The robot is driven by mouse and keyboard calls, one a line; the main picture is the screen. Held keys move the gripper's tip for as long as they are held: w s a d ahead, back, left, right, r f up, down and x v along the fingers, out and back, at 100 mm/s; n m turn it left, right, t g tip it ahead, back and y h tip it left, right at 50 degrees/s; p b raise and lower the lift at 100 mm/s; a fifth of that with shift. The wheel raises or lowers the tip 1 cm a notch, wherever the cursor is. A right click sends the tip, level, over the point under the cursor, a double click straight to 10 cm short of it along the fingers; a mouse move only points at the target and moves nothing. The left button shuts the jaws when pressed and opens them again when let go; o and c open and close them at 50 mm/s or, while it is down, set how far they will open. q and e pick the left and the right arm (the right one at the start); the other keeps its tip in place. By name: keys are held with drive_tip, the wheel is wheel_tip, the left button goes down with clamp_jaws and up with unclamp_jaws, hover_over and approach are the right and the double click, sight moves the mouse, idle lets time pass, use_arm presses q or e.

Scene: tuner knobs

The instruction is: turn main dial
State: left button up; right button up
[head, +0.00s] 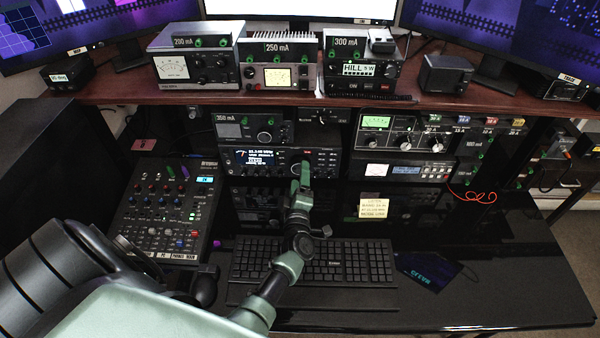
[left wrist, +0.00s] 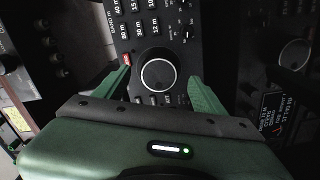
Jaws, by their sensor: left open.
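The main dial (left wrist: 158,75) is a round dark knob with a pale rim, on the black front panel (left wrist: 150,25) of a radio in the left wrist view. In the head view the radio (head: 262,157) has a lit display and stands on the lower shelf; my gripper mostly covers its dial there. My left gripper (head: 301,183) is in front of the radio. In the left wrist view its two green fingers are open, one on each side of the dial, with gaps visible. I cannot tell how deep the fingertips reach. My right gripper is not in view.
A keyboard (head: 330,262) lies below my left arm, with a mixer (head: 165,205) and a mouse (head: 204,286) to its left. More radios stand around, including a unit (head: 405,170) to the right. The glossy desk (head: 500,280) is mostly clear at the right.

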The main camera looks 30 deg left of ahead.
use_arm(q)
drive_tip(key=v, duration=0.5)
idle(1.7)
